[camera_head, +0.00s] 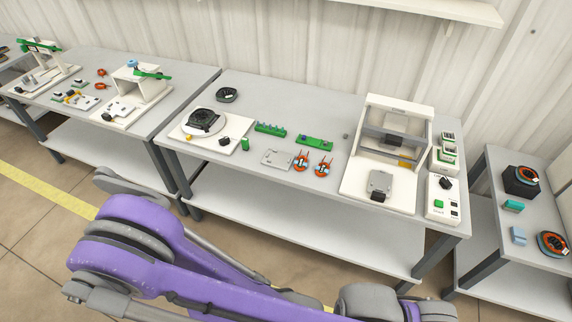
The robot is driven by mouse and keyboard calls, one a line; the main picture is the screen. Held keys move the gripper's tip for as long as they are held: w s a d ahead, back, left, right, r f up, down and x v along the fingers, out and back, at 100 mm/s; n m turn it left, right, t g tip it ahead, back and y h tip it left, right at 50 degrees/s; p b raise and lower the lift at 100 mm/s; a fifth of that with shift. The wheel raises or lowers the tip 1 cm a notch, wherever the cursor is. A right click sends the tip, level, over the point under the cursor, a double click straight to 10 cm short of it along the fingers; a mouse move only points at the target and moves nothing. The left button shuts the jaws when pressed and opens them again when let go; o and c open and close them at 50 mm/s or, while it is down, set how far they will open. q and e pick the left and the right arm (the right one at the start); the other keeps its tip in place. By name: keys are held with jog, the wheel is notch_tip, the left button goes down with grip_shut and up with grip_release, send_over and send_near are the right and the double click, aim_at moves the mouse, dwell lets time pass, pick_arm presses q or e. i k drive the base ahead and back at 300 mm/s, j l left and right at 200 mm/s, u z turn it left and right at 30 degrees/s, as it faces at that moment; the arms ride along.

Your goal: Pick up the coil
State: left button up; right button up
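Several ring- or coil-like parts are in view, and I cannot tell which one is the task's coil. Two small orange-and-dark wound parts, a left one (300,159) and a right one (323,165), lie side by side on the middle table. On the right table, one orange-and-black ring (525,174) sits on a black block and another orange-and-black ring (553,244) lies near the front. A black ring (227,95) lies at the back left of the middle table. My purple arm crosses the bottom of the view, below the tables. No gripper fingers show.
The middle table (240,180) holds a white plate with a black round device (204,122), green strips (315,140), a grey plate (277,158) and a white press-like machine (391,150). A control box (443,196) stands right of it. The left table (75,120) holds white fixtures.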

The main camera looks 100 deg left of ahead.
aim_at(321, 170)
jog(key=k+j+u, duration=0.1)
jog(key=u, duration=3)
